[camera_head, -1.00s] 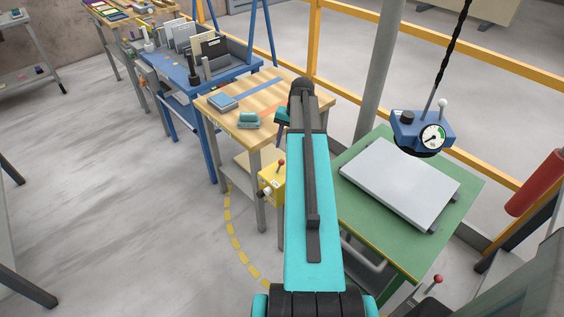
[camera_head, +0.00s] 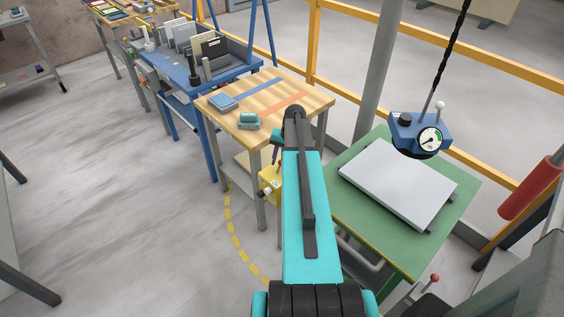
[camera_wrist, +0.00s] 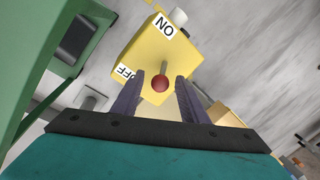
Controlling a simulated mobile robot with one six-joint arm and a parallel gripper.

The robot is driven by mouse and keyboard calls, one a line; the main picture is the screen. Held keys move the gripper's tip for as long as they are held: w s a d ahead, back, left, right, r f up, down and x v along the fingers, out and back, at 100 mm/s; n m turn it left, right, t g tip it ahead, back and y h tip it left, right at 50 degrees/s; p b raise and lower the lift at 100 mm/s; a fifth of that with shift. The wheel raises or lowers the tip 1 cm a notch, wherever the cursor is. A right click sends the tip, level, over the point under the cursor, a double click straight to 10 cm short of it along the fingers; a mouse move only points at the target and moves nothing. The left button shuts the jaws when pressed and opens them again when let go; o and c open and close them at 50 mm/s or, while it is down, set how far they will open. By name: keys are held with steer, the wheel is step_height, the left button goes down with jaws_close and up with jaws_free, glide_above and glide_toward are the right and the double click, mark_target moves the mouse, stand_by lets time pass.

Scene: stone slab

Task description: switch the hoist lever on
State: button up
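The yellow hoist control box (camera_head: 268,182) is mounted beside the wooden bench, partly hidden by my arm. In the wrist view the box (camera_wrist: 150,55) shows an ON label (camera_wrist: 164,25) and an OFF label (camera_wrist: 125,72). Its lever has a thin stalk and a red knob (camera_wrist: 160,84). My gripper (camera_wrist: 158,92) is open, with one dark finger on each side of the red knob and visible gaps between. In the head view my gripper (camera_head: 275,153) is just above the box, and the knob is hidden there. I cannot tell exactly which label the lever leans to.
A green table (camera_head: 400,258) on the right carries a grey stone slab (camera_head: 398,182). A blue lifting device (camera_head: 418,134) with a gauge hangs over the slab on a dark cable. Open floor lies left.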

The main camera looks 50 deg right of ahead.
steer(key=shift+w+f, duration=0.1)
steer(key=shift+f, duration=0.45)
steer(key=c, duration=0.9)
steer(key=shift+d, duration=0.1)
jaws_close()
